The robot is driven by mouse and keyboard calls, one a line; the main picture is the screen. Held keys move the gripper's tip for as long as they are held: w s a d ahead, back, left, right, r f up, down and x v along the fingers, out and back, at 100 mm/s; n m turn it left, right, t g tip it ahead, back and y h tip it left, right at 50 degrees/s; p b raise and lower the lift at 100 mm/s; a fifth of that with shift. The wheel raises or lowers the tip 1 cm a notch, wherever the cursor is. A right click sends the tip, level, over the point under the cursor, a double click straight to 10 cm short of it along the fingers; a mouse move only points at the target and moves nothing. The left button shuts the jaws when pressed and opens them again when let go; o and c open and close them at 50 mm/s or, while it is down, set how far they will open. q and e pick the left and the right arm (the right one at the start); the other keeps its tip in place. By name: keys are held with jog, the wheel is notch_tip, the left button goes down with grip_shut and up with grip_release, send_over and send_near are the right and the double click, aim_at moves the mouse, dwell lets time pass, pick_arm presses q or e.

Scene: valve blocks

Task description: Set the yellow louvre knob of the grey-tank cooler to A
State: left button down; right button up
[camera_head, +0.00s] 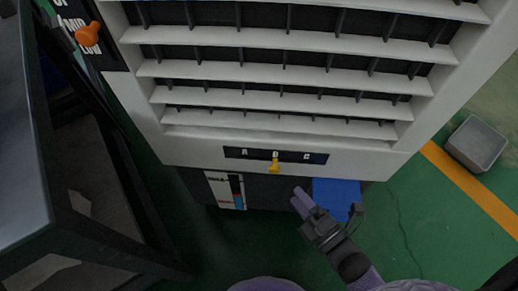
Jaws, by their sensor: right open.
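The yellow louvre knob (274,162) sits on the cooler's dark label strip (235,152), below the white louvres. The strip carries a letter A at the left, a middle letter partly covered by the knob, and a C at the right. The knob stands at the middle letter. The cooler (190,152) has a white front; its tank (185,185) below looks dark grey. My right gripper (304,194) is open and empty, below and right of the knob and apart from it. My left gripper is not in view.
An orange knob (88,35) is on a dark panel at the upper left. A dark metal frame (50,180) stands at the left. A blue panel (338,195) lies behind my right gripper. A grey bin (475,143) stands on the green floor at the right.

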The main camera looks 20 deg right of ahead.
aim_at(276, 173)
jog(key=b+x, duration=0.3)
jog(key=x, duration=0.6)
jog(key=shift+f, duration=0.15)
jog(key=shift+w, duration=0.15)
jog(key=shift+c, duration=0.8)
jog(key=c, duration=0.5)
grip_shut()
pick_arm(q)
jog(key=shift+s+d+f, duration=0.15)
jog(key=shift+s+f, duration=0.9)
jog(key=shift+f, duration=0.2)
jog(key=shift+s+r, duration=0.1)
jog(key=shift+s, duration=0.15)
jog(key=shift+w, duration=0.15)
